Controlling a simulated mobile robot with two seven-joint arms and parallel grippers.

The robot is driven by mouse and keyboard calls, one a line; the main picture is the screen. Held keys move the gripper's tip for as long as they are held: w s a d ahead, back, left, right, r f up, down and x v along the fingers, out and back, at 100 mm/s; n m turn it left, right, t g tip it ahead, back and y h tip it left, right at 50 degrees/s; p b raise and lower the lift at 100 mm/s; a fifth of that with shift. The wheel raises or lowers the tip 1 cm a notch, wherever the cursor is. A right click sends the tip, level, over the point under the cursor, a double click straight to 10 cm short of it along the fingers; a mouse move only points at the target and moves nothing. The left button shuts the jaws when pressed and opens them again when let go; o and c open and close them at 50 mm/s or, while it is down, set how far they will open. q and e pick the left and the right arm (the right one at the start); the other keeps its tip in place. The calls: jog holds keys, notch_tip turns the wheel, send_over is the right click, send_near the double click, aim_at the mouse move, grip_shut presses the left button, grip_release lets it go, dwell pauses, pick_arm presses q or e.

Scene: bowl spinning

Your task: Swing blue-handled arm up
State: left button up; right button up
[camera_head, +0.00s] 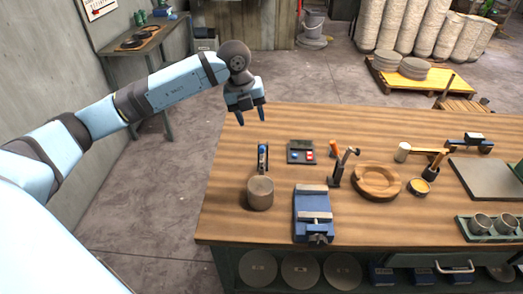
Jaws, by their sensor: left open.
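A blue-handled arm (263,155) shows at the left end of the workbench, just behind a round brown-grey block (260,193). Its lower end meets or passes behind the block; I cannot tell which. My left gripper (251,120) is open and empty, with its fingers pointing down. In the picture it is above and slightly left of the blue handle, apart from it, near the bench's back left corner. My right gripper is not in view.
The wooden bench (235,222) holds a blue vise (313,210), a small dark tray with red and blue parts (301,152), upright hammers (343,168) and a round wooden ring (376,181). Bare wood lies along the back edge. A side table (142,40) stands behind my left arm.

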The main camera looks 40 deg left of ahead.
aim_at(261, 148)
pick_arm(q)
jog(key=p+x, duration=0.2)
jog(key=x, duration=1.1)
jog(key=shift+d, duration=0.15)
grip_shut()
